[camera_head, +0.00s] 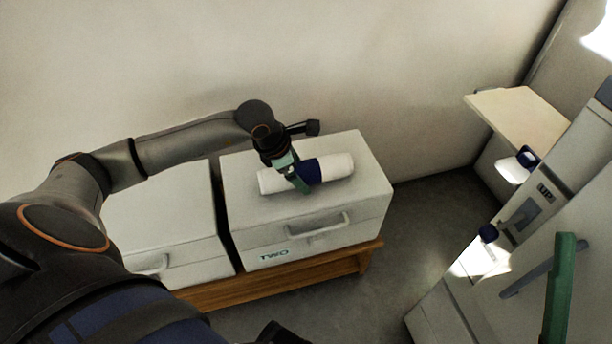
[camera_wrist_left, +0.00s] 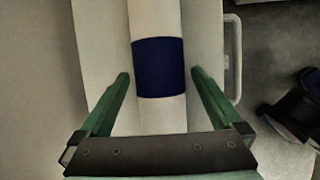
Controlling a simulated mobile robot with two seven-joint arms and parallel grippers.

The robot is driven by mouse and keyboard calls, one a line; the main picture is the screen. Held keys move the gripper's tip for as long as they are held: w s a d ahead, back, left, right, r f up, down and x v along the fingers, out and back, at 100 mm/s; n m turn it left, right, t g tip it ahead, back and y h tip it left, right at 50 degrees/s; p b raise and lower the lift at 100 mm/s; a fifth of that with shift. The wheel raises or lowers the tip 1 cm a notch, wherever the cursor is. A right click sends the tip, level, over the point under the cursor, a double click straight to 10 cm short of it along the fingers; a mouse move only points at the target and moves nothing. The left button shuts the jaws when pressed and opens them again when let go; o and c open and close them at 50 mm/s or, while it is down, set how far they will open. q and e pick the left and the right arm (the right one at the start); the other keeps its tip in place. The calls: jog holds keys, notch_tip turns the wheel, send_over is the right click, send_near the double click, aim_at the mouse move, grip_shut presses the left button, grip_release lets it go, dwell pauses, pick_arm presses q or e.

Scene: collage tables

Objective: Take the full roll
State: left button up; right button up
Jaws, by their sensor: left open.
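A white roll (camera_head: 335,166) with a dark blue band lies on its side on top of the pale box marked TWO. In the left wrist view the roll (camera_wrist_left: 158,115) runs up the picture, with the blue band near the middle. My left gripper (camera_head: 298,184) is over the roll at the band, pointing down. Its green fingers (camera_wrist_left: 160,76) are open, one on each side of the roll, with gaps showing. I cannot tell how far down they reach.
The box marked TWO (camera_head: 325,228) has a front handle and stands on a wooden bench (camera_head: 262,290). A second pale box (camera_head: 165,220) is close on its left. A wall is behind.

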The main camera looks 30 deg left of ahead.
pick_arm(q)
jog(key=shift+w+f, duration=0.1)
jog(key=shift+c, duration=0.2)
jog(key=c, duration=1.5)
